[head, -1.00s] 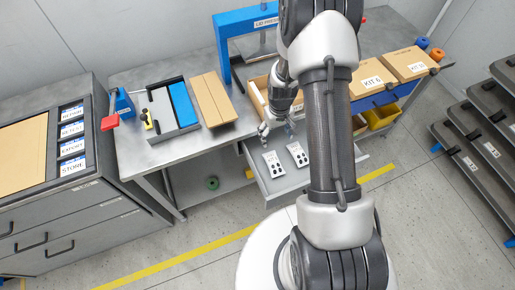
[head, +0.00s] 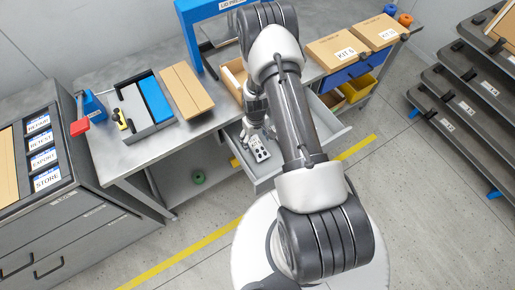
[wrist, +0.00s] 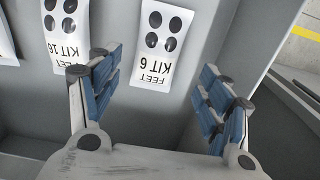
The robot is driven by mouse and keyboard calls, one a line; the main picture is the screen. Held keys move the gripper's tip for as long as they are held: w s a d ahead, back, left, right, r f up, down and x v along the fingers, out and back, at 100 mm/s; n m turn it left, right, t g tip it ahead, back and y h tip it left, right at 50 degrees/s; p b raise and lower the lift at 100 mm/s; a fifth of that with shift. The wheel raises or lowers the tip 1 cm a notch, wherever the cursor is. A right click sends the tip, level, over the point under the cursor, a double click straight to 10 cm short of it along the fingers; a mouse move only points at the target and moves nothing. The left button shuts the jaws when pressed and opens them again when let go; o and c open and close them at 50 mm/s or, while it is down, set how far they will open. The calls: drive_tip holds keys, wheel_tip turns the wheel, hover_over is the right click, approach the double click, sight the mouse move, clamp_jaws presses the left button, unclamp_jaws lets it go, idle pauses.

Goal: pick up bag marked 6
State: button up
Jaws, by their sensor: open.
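The white bag marked KIT 6 FEET (wrist: 158,45), with dark round feet showing, lies flat on the grey drawer floor in the wrist view. Its print is upside down there. A similar bag marked KIT 16 (wrist: 66,30) lies to its left. My gripper (wrist: 162,75) is open and empty, its blue-padded fingers to either side of and short of the KIT 6 bag. In the head view my gripper (head: 256,128) is over the open drawer (head: 268,180). One bag (head: 258,150) shows beside it, its marking unreadable; my arm hides the other.
Drawer walls surround the bags. Cardboard boxes marked KIT 6 (head: 340,48) and KIT 16 (head: 380,32) stand on the bench at the right. A blue press (head: 190,35) stands behind. A yellow bin (head: 357,88) is right of the drawer.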

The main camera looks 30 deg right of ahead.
sight(258, 145)
drive_tip(key=f, duration=0.1)
drive_tip(key=f+b, duration=0.1)
drive_tip(key=f, duration=0.3)
drive_tip(key=shift+s+d+b, duration=0.25)
drive_tip(key=shift+s+b, duration=0.05)
drive_tip(key=shift+b, duration=0.05)
drive_tip(key=shift+c, duration=0.4)
drive_tip(key=c, duration=1.1)
drive_tip(key=shift+r, duration=0.1)
drive_tip(key=shift+c, duration=0.2)
